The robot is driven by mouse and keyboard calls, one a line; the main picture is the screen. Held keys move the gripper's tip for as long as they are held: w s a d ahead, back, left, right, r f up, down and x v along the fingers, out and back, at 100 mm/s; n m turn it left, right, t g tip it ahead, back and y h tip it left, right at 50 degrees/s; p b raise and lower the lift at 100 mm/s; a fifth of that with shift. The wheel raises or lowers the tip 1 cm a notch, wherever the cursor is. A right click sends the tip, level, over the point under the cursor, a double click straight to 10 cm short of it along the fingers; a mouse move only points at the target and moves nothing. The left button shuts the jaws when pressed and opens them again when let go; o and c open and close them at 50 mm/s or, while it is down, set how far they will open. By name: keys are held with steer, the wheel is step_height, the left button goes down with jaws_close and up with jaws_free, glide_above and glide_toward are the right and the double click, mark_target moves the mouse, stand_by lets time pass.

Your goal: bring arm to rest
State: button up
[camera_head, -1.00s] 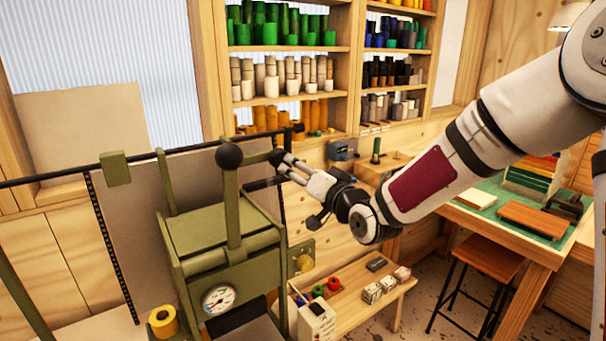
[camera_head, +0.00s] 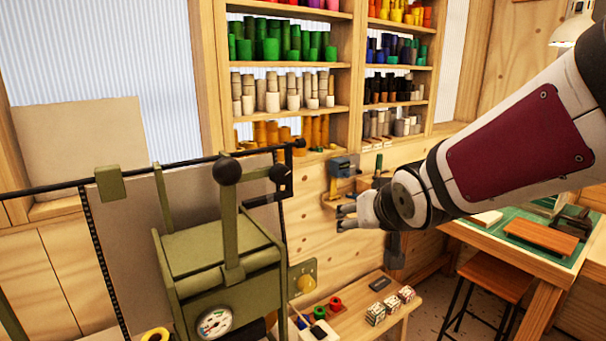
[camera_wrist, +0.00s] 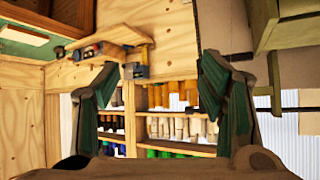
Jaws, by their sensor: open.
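My gripper (camera_head: 345,217) is in mid-air right of the green press, in front of the wooden wall panel, in the head view. Its fingers point left. In the wrist view its two fingers (camera_wrist: 172,92) stand wide apart with nothing between them. The wrist view is turned over, with the shelves hanging low in the picture. My arm comes in from the right edge of the head view.
A green press (camera_head: 220,265) with a ball-topped lever stands left of my gripper. A low bench (camera_head: 365,320) with small rolls and boxes lies below. Shelves of foil rolls (camera_head: 290,105) are behind. A green-topped desk (camera_head: 530,245) and stool (camera_head: 490,277) stand right.

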steer(key=s+d+g, duration=0.2)
steer(key=s+d, duration=0.1)
steer(key=s, duration=0.8)
steer(key=s+d+g+h+b, duration=0.1)
steer(key=s+d+g, duration=0.2)
steer(key=s, duration=0.9)
steer(key=shift+s+d+f+m, duration=0.3)
steer(key=shift+d+m, duration=0.1)
steer(key=shift+d, duration=0.3)
